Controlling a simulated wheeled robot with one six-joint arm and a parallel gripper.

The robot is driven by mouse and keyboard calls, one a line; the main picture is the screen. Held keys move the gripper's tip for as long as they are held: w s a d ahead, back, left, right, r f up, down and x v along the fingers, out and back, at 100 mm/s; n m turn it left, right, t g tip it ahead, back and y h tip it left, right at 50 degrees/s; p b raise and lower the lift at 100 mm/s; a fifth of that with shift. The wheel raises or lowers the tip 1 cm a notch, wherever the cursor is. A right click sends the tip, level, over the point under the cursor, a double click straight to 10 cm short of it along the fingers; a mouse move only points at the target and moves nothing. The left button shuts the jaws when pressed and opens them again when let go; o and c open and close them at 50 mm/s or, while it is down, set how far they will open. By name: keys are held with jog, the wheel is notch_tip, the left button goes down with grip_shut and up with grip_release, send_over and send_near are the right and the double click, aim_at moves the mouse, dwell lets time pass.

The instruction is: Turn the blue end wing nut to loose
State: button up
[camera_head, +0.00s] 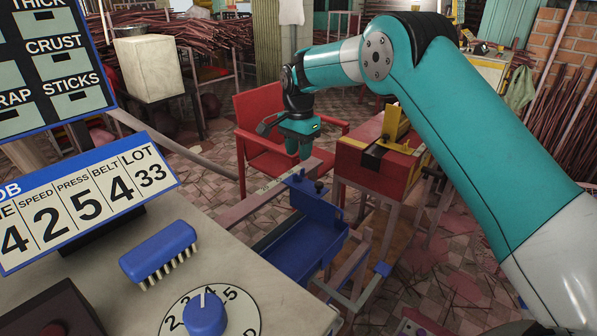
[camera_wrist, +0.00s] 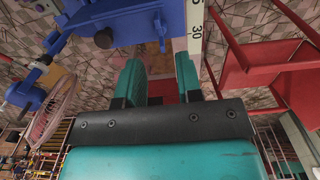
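My gripper (camera_head: 304,152) hangs over the far end of a blue trough-like machine part (camera_head: 300,235), pointing down. In the wrist view its two teal fingers (camera_wrist: 158,80) stand apart with nothing between them, so it is open and empty. A blue end plate (camera_wrist: 140,22) lies beyond the fingertips, and a small dark round knob (camera_wrist: 103,38) sits on it, left of the fingers. A small dark knob (camera_head: 320,187) also shows on the blue end in the head view. I cannot tell which fitting is the blue end wing nut. No finger visibly touches the blue part.
A ruler strip (camera_wrist: 195,30) runs beside the blue plate. A red chair (camera_head: 275,125) stands behind my gripper; a red box with yellow fittings (camera_head: 378,165) is at right. The counter holds a blue brush (camera_head: 158,250) and a blue dial (camera_head: 205,314). Stick bundles surround the tiled floor.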

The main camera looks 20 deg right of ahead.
aim_at(299, 171)
notch_tip(299, 171, down, 7)
jog(key=shift+r, duration=0.1)
dwell(0.3)
grip_shut()
